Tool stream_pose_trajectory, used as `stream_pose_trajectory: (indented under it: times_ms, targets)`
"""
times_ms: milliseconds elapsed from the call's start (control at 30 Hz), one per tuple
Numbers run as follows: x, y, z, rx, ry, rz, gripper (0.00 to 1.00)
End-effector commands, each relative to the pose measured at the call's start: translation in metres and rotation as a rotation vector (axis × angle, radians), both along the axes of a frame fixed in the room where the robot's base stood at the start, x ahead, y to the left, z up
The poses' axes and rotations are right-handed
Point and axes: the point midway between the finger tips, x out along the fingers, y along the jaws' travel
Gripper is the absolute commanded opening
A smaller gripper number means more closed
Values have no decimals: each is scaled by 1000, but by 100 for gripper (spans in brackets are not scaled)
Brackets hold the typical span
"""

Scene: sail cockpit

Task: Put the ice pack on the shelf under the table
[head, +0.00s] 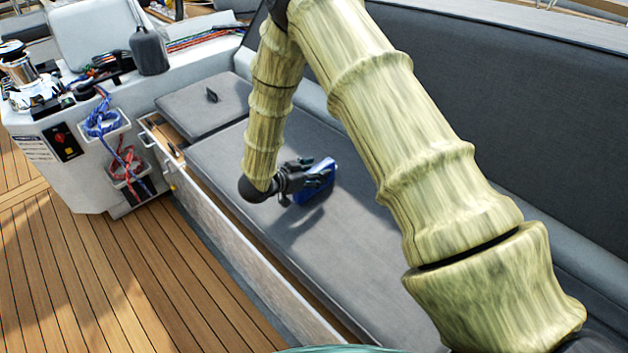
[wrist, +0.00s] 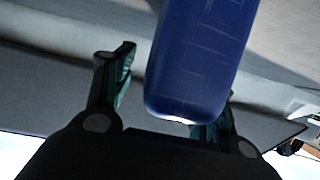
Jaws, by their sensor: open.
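The ice pack (head: 312,192) is a blue block at my gripper (head: 308,178) over the grey bench cushion (head: 225,158) in the head view. In the wrist view the ice pack (wrist: 195,65) reaches from the top edge down between the two fingers of my gripper (wrist: 172,82). The fingers are spread, with a clear gap on the left and the right finger close to or behind the pack. I cannot tell whether the pack touches the cushion. No table or shelf under one can be made out.
A long narrow opening with a pale front panel (head: 225,235) runs along the bench. A white console (head: 75,165) with ropes stands at left. The wooden deck (head: 110,265) is clear. A backrest (head: 520,110) rises behind.

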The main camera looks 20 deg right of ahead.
Motion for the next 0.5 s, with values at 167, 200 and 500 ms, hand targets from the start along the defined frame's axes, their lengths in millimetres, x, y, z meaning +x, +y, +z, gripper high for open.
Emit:
stream_pose_trajectory:
  times_ms: [167, 200, 500]
  targets:
    - [1, -3, -1, 0, 0, 0, 55]
    - [1, -3, -1, 0, -1, 0, 55]
    - [1, -3, -1, 0, -1, 0, 10]
